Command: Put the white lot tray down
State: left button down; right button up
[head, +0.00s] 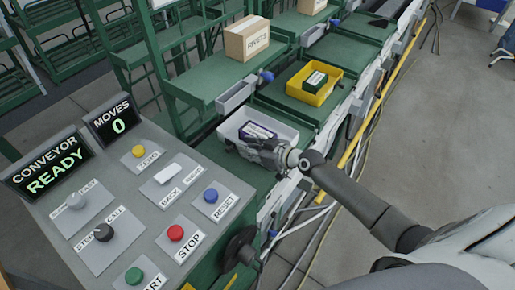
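The white lot tray (287,133) is on the green conveyor line at the middle of the head view, and I cannot tell whether it rests fully on the surface. A dark purple and white box (258,131) lies inside it. My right gripper (250,147) is at the tray's near edge, overlapping the near wall and the front of the box. Its fingertips are small and partly hidden, so I cannot tell whether they are closed on the rim. My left gripper is not in view.
A yellow tray (322,96) with a dark green box (315,81) sits farther along the line. A cardboard box (247,38) stands on the green shelf behind. The control panel (130,200) fills the left, its displays reading READY and MOVES 0. Open floor (450,120) lies right.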

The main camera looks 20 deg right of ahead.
jog(key=shift+s+d+r, duration=0.1)
jog(key=shift+s+d, duration=0.1)
jog(key=shift+s, duration=0.05)
jog(key=b+v, duration=0.1)
jog(key=v, duration=1)
jog(key=shift+s+r, duration=0.15)
jog(key=shift+r, duration=0.05)
